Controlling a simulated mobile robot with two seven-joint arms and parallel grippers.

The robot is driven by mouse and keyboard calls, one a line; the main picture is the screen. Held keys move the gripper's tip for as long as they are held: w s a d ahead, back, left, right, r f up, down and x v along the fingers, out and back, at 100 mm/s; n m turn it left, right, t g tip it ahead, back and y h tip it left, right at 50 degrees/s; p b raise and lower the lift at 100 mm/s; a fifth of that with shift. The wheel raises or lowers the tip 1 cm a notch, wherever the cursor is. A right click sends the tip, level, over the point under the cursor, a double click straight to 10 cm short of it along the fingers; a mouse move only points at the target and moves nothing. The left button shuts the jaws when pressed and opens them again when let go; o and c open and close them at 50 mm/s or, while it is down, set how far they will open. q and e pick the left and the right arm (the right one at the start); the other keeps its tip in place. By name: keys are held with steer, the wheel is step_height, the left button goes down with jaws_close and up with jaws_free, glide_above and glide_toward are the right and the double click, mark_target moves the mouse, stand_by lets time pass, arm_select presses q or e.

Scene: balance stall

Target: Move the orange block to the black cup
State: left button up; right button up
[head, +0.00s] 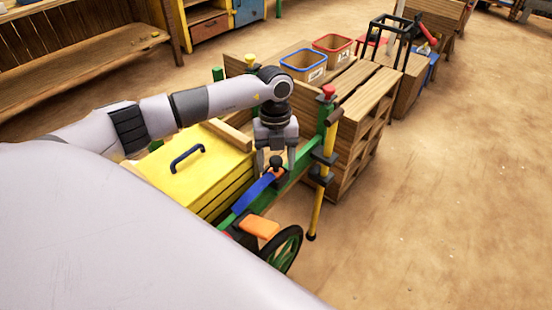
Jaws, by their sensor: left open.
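An orange block (259,227) lies at the near end of the stall, beside a dark green wheel. A small black piece (277,162) with a bit of orange under it sits at the far end of a blue bar (251,194); I cannot tell whether it is the black cup. My left gripper (276,169) points down over this black piece, its fingers apart on either side of it. I cannot tell whether they touch it. The orange block is apart from the gripper, nearer to me. My right gripper is not in view.
A yellow box (190,165) with a blue handle stands left of the bar. A yellow post (318,200) with black clamps rises at the right, and a wheel (283,250) stands in front. Wooden crates with blue (303,65) and red bins stand behind. Floor at the right is clear.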

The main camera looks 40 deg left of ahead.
mark_target(275, 157)
arm_select(q)
steer(key=r, duration=0.7)
steer(key=shift+w+a+r, duration=0.1)
steer(key=shift+w+a, duration=0.25)
steer(key=shift+s+d, duration=0.1)
